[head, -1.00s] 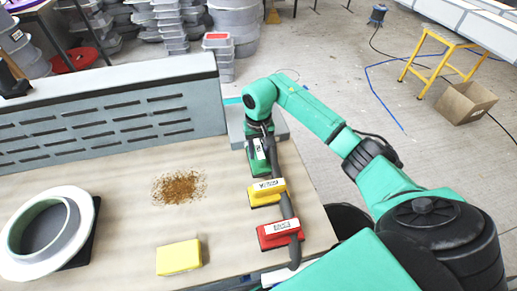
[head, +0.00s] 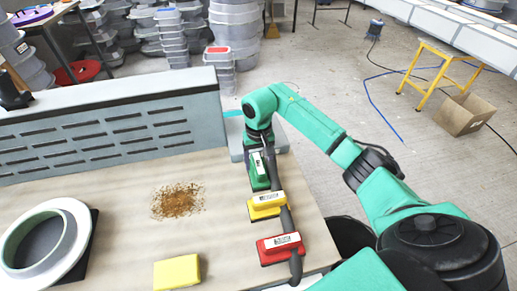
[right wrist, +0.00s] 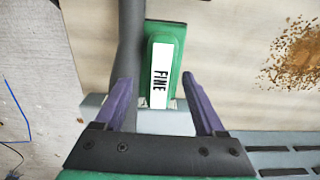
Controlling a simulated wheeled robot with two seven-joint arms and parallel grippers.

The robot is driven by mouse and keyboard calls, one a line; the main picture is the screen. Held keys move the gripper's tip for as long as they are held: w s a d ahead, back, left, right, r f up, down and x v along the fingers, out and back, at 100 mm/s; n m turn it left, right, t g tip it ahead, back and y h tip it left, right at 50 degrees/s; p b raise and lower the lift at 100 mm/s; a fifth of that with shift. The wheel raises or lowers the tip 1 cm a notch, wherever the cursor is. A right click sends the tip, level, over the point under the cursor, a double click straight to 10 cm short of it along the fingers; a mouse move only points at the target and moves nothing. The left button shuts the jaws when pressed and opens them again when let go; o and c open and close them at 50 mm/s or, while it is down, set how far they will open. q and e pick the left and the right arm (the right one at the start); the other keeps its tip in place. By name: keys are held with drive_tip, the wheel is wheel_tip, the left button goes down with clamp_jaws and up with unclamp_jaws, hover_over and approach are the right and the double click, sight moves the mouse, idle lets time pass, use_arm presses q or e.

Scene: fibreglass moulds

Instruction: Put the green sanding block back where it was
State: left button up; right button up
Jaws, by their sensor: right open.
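The green sanding block (head: 259,172) lies at the far end of a row of blocks on the right side of the bench, against a dark bar. In the right wrist view the block (right wrist: 163,85) has a white label reading FINE. My right gripper (head: 260,148) is at the block's far end, pointing down. In the right wrist view the gripper's purple fingers (right wrist: 155,82) are open, one on each side of the block, with gaps showing. I cannot tell how far the fingertips are above the bench. My left gripper is not in view.
The yellow block (head: 267,205) and red block (head: 280,248) sit nearer along the dark bar (head: 296,265). A yellow sponge-like block (head: 177,272), brown dust (head: 178,201) and a white ring mould (head: 72,250) are on the bench. A slotted grey panel (head: 110,140) stands behind.

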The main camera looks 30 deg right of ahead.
sight(258, 163)
wheel_tip(258, 163, up, 10)
drive_tip(key=b, duration=0.2)
drive_tip(key=shift+r, duration=0.15)
